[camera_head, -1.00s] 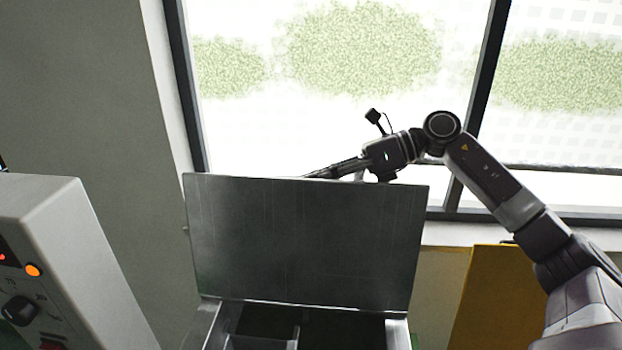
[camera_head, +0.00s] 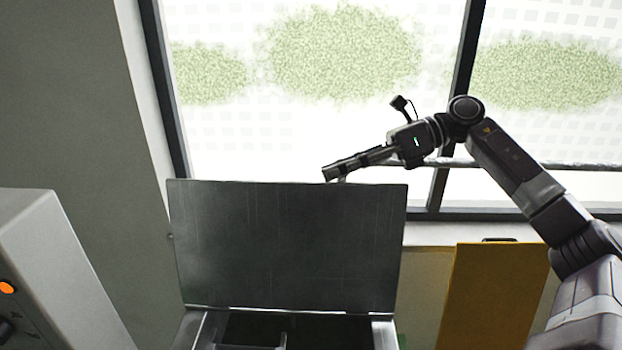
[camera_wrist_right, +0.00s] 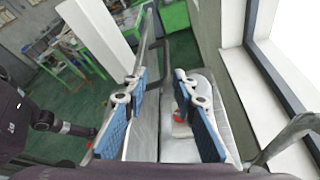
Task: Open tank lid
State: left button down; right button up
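The tank lid (camera_head: 285,245) is a dark grey metal panel standing upright at the back of the tank (camera_head: 383,333), so the tank's inside shows below it in the head view. My right gripper (camera_head: 328,173) is just above the lid's top edge, near its middle. In the right wrist view, its blue-padded fingers (camera_wrist_right: 160,78) are spread apart, with nothing clamped between them. The lid shows there as a thin pale panel (camera_wrist_right: 146,125) seen along its edge. Whether a finger touches the lid is unclear. My left gripper is out of view.
A grey control box (camera_head: 60,270) with an orange button stands at the left. A yellow panel (camera_head: 490,295) stands at the right. A window with dark frames (camera_head: 460,70) is behind the lid. Green shelving (camera_wrist_right: 175,15) and a green floor show in the wrist view.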

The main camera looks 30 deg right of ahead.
jog(key=shift+v, duration=1.35)
